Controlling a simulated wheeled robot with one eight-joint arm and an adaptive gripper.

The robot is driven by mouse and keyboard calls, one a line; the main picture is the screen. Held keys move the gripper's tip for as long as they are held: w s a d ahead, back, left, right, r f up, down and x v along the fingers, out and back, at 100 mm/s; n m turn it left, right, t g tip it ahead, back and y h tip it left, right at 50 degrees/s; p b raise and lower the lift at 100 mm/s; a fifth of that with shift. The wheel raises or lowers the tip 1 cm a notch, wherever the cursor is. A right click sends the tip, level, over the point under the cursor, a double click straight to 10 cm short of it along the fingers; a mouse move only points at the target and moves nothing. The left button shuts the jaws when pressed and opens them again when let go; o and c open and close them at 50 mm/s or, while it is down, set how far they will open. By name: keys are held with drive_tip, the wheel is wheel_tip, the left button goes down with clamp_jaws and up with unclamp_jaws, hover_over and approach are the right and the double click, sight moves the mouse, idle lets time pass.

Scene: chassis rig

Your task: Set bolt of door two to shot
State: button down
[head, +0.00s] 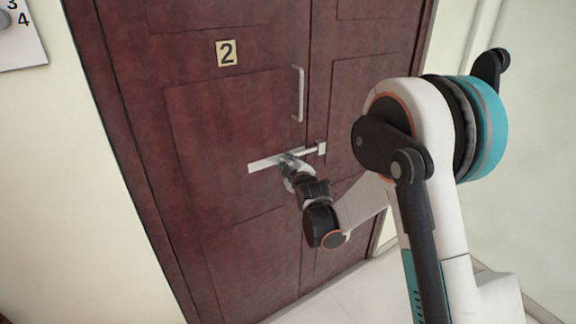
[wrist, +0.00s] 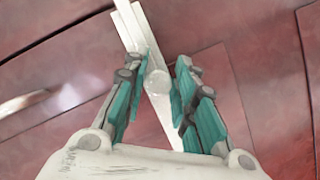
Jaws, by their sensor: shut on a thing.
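Door two (head: 225,110) is dark red wood with a "2" plate (head: 226,53). Its bolt has a pale metal plate (head: 262,164) lying across the door, and a rod (head: 308,151) runs right from it over the door seam. The rod appears to reach the small keeper block (head: 321,147); whether its tip is inside is too small to tell. My gripper (head: 287,160) is at the bolt, covering part of it. In the wrist view my gripper (wrist: 158,92) is shut on the bolt's round knob (wrist: 158,82), with the plate (wrist: 172,125) running behind it.
A metal pull handle (head: 299,94) stands above the bolt, and shows at the left of the wrist view (wrist: 22,102). A panel marked 3 and 4 (head: 25,45) is on the left wall.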

drive_tip(key=c, duration=1.6)
unclamp_jaws()
drive_tip(key=shift+w+d+r, duration=0.2)
drive_tip(key=shift+d, duration=0.05)
drive_tip(key=shift+o, duration=0.9)
drive_tip(key=shift+w+d+f, duration=0.1)
drive_tip(key=shift+d, duration=0.1)
drive_tip(key=shift+a, duration=0.1)
drive_tip(key=v, duration=1.2)
